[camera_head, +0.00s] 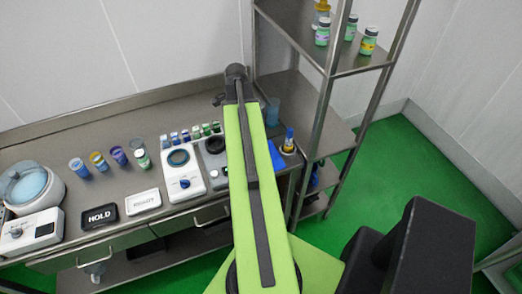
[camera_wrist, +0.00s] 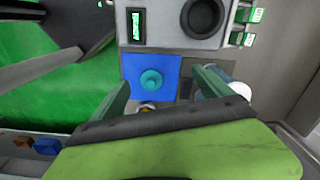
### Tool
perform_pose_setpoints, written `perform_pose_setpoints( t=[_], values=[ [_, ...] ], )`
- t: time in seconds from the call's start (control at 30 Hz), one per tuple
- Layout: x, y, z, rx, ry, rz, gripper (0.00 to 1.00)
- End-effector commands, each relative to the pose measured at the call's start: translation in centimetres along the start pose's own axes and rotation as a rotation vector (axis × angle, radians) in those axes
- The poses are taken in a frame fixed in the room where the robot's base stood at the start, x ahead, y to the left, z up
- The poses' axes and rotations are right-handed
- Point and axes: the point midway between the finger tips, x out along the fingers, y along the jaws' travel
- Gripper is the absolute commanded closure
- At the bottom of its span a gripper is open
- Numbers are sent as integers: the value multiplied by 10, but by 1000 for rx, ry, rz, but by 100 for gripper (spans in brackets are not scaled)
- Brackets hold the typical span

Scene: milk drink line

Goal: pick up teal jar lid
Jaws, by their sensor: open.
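A round teal lid (camera_wrist: 151,80) with a raised middle lies on a blue square mat (camera_wrist: 172,66) in the wrist view. My gripper (camera_wrist: 161,78) is open and empty, with one green finger to the left of the lid and one to the right. The lid shows between the fingers, apart from both. How high the fingers are above it, I cannot tell. In the head view my arm covers this part of the bench, and I cannot make out the lid there.
A grey device with a black round top (camera_wrist: 203,17) adjoins the mat. Small green-labelled vials (camera_wrist: 255,14) stand beside it. A metal shelf rack (camera_head: 322,110) stands at right. A white round object (camera_wrist: 240,90) sits by the right finger.

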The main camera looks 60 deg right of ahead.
Motion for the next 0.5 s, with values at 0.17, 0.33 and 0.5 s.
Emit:
perform_pose_setpoints(
  t=[0.17, 0.33, 0.5],
  values=[
    [-12, 33, -65, 272, -1, 0, 11],
    [-10, 39, -73, 313, 0, 0, 11],
    [7, 38, -72, 310, 0, 0, 11]
  ],
)
